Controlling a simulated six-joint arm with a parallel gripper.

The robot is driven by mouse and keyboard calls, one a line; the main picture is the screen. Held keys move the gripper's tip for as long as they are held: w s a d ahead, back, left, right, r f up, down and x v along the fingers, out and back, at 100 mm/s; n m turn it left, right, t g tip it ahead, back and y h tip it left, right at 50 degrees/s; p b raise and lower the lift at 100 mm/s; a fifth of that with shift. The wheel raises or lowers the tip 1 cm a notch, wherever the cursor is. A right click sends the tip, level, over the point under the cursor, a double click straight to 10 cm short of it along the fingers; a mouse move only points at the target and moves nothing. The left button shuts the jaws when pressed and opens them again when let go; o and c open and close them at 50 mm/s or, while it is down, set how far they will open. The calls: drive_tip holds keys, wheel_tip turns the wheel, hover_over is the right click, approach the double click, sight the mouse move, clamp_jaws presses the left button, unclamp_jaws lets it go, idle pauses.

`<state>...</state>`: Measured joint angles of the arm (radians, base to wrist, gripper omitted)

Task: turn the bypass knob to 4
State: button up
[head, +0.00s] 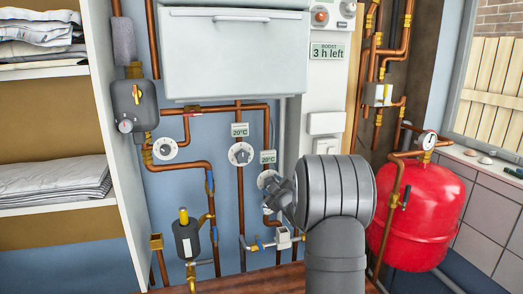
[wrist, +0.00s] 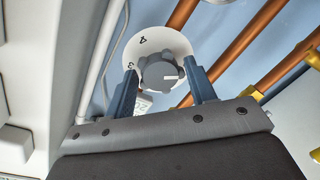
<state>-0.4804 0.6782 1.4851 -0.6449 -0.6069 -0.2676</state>
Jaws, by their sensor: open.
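A grey lobed knob (wrist: 158,76) sits on a round white dial (wrist: 170,43) in the wrist view. A "4" and what looks like a "3" show on the dial's left side; other marks are hidden. The knob's white pointer line points right in that view, away from the 4. My gripper (wrist: 160,70) is open, with one blue-grey finger on each side of the knob; I cannot tell whether they touch it. In the head view my gripper (head: 277,193) is at the rightmost dial (head: 266,178), which it mostly hides. No bypass label is readable.
Two similar dials, one in the middle (head: 241,154) and one at left (head: 165,148), are on the copper pipes. A red tank (head: 420,210) stands right of my arm, shelves (head: 55,185) at left.

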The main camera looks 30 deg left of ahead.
drive_tip(key=s+a+r+y, duration=0.2)
drive_tip(key=s+a+y, duration=0.1)
drive_tip(key=s+a, duration=0.65)
drive_tip(key=m+t, duration=0.4)
drive_tip(key=m, duration=0.5)
approach(165, 152)
drive_tip(key=shift+m, duration=0.3)
drive_tip(key=x, duration=0.8)
drive_tip(key=shift+w+a+r, duration=0.1)
drive_tip(key=shift+w+a, duration=0.1)
drive_tip(key=shift+w, duration=0.05)
drive_tip(key=c, duration=1)
